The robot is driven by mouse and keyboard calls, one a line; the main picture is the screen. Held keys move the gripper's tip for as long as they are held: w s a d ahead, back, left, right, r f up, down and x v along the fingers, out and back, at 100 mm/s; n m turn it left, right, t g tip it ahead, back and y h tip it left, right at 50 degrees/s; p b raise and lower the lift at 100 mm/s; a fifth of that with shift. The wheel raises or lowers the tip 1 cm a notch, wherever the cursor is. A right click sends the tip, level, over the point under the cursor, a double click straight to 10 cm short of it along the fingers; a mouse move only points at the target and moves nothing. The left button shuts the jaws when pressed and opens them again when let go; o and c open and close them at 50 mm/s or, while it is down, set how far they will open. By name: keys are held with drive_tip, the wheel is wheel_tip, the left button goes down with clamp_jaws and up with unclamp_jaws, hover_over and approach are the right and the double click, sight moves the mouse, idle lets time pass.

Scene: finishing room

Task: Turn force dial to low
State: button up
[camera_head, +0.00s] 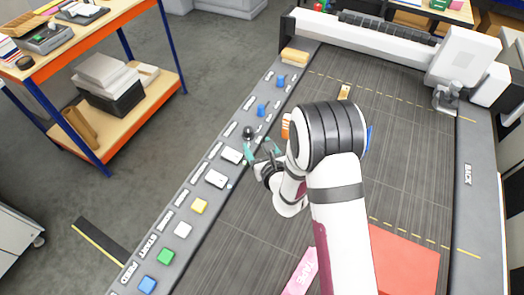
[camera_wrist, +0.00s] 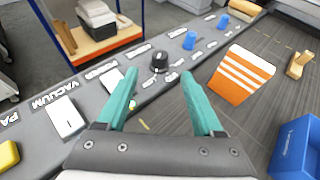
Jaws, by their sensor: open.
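A black round dial (camera_head: 249,132) stands on the grey control strip (camera_head: 150,222) along the left edge of the machine bed. It also shows in the wrist view (camera_wrist: 159,60), with a small pale mark on its top. Two blue knobs, a nearer one (camera_head: 262,110) and a farther one (camera_head: 281,79), stand further along the strip. The labels by these controls are too small to read, so I cannot tell which is named force. My gripper (camera_head: 261,151) has teal fingers spread apart and empty. In the wrist view, the dial appears beyond the gap between the fingertips (camera_wrist: 156,76), apart from them.
White rocker switches (camera_wrist: 65,118) and coloured buttons (camera_head: 199,206) line the strip nearer to me. An orange-striped piece (camera_wrist: 242,75) and a blue bin (camera_wrist: 297,148) are on the bed. A tan block (camera_head: 295,56) sits at the strip's far end.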

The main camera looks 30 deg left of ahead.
drive_tip(key=v, duration=0.4)
drive_tip(key=s+a+r+n+g+y, duration=0.1)
drive_tip(key=s+r+n+g+y, duration=0.15)
drive_tip(key=r, duration=0.35)
drive_tip(key=s+a+r+n+g+y, duration=0.1)
drive_tip(key=s+a+r+n+y, duration=0.15)
drive_tip(key=r, duration=0.35)
drive_tip(key=s+d+r+n+g, duration=0.6)
drive_tip(key=s+r+n+g, duration=0.1)
drive_tip(key=s+n, duration=0.35)
drive_tip(key=s+d+f+n+h, duration=0.1)
drive_tip(key=s+d+n+h, duration=0.1)
drive_tip(key=d, duration=0.6)
drive_tip(key=s+d+f+n+h, duration=0.2)
drive_tip(key=s+d+h, duration=0.2)
drive_tip(key=d+h, duration=0.2)
drive_tip(key=s+d+f+n+h, duration=0.1)
drive_tip(key=s+d+n+h, duration=0.1)
drive_tip(key=d, duration=0.8)
drive_tip(key=s+h, duration=0.1)
drive_tip(key=h, duration=0.1)
drive_tip(key=shift+s+f+t+h, duration=0.2)
drive_tip(key=shift+f+t+h, duration=0.1)
drive_tip(key=shift+t+h, duration=0.1)
